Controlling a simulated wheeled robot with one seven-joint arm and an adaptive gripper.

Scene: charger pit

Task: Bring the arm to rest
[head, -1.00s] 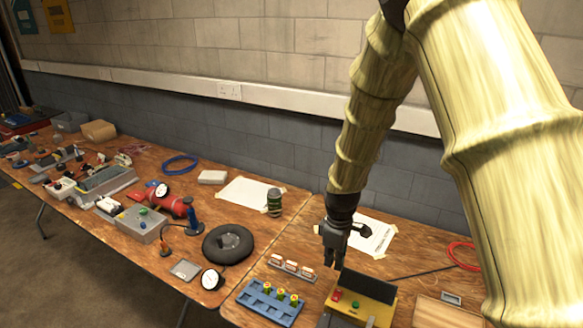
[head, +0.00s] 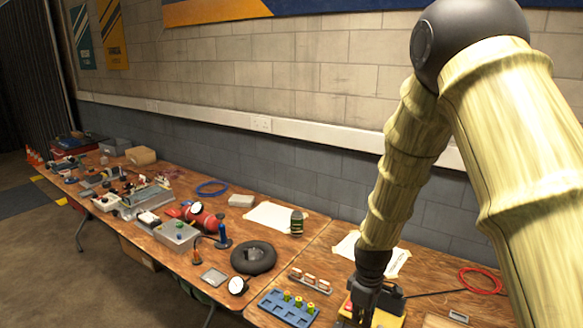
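My arm has pale, bamboo-like links and comes down from the upper right of the head view. My dark gripper (head: 360,316) points down at the lower edge of the picture. It overlaps the left part of a yellow box (head: 385,319) with a dark top. I cannot tell whether it touches the box. The fingers are small and dark, so their opening and anything between them cannot be made out.
A blue tray (head: 275,309) with several yellow-green pieces and a rack of white-and-red pieces (head: 311,281) lie left of my gripper. A black tyre (head: 253,258) and a green-black can (head: 296,222) stand farther left. A red cable coil (head: 480,281) lies right. The wall stands behind.

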